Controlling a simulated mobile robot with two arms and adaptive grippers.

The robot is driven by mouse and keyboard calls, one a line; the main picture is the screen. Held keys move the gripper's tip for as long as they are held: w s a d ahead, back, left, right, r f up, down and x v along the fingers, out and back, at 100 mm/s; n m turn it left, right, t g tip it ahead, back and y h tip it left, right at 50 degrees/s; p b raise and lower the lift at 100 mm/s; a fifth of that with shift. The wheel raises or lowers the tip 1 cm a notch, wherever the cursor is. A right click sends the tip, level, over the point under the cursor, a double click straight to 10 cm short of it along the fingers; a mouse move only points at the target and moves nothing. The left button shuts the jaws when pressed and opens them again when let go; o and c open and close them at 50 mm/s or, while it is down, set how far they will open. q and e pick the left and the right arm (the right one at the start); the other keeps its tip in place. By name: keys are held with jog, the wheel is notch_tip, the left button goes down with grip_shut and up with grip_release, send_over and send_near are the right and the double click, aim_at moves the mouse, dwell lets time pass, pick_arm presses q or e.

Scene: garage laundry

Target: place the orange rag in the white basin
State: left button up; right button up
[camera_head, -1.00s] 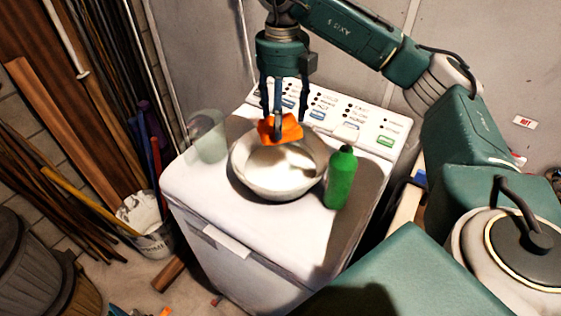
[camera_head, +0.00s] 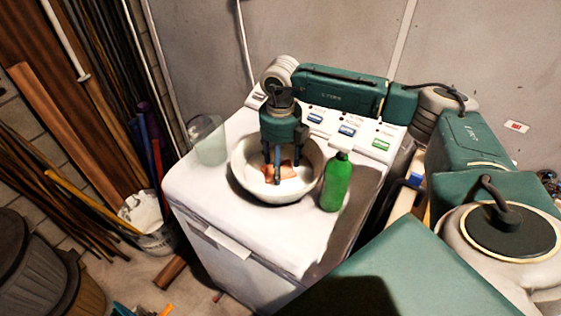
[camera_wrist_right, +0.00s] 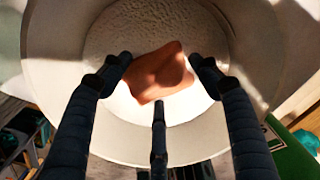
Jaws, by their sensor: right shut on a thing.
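The orange rag (camera_head: 287,168) is down inside the white basin (camera_head: 240,178), which stands on top of the washing machine. My right gripper (camera_head: 278,172) reaches down into the basin and is shut on the rag. In the right wrist view the rag (camera_wrist_right: 158,75) shows crumpled between the dark fingers of my right gripper (camera_wrist_right: 160,80), over the bottom of the basin (camera_wrist_right: 45,60). I cannot tell whether the rag touches the bottom. My left gripper is not in view.
A green bottle (camera_head: 337,183) stands close to the basin's right side. A clear tumbler (camera_head: 208,141) stands at its left rear. The washing machine's (camera_head: 215,215) front top is clear. A bucket (camera_head: 147,222) and leaning poles are on the left.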

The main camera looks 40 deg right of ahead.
jog(key=o, duration=0.7)
jog(key=shift+f, duration=0.15)
jog(key=o, duration=0.5)
jog(key=shift+c, duration=0.2)
notch_tip(320, 180, up, 12)
jog(key=b, duration=0.4)
jog(key=shift+r, duration=0.25)
